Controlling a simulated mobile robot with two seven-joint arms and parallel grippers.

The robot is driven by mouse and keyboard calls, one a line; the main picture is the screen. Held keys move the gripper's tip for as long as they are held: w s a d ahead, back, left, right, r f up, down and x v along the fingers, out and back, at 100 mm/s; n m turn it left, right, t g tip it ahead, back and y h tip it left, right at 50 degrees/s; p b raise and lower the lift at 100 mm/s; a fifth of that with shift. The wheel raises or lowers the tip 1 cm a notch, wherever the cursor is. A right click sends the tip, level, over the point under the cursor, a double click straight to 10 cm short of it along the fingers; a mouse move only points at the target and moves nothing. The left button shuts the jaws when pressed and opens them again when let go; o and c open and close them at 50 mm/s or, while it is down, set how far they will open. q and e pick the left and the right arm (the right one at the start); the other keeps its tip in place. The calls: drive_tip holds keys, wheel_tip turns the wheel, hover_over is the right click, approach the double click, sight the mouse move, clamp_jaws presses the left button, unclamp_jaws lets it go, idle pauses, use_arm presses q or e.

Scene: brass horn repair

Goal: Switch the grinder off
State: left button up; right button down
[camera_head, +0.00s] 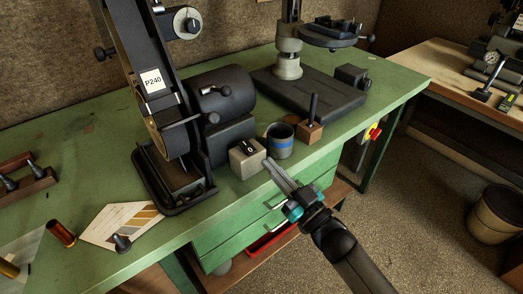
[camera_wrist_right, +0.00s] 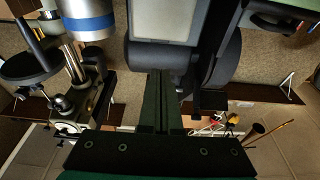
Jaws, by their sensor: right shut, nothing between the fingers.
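The belt grinder (camera_head: 150,95), black with a P240 label, stands on the green bench. Its dark motor (camera_head: 225,95) is at its right. A small pale switch box (camera_head: 246,165) sits in front of the motor near the bench's front edge. Its black top plate (camera_head: 249,149) carries a white mark like a 0. My right gripper (camera_head: 268,162) is shut and empty, its tips close beside the box's right side; I cannot tell if they touch. In the right wrist view the shut fingers (camera_wrist_right: 160,78) point toward a pale panel (camera_wrist_right: 175,20), apparently the box. My left gripper is not in view.
A drill press base (camera_head: 310,92) stands behind. Drawers (camera_head: 240,225) are below the bench edge.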

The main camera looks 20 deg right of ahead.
drive_tip(key=shift+s+d+f, duration=0.25)
drive_tip(key=shift+s+f, duration=0.15)
drive_tip(key=shift+s, duration=0.2)
drive_tip(key=shift+s+d+f, duration=0.2)
drive_tip(key=shift+s+f, duration=0.15)
drive_tip(key=shift+s, duration=0.25)
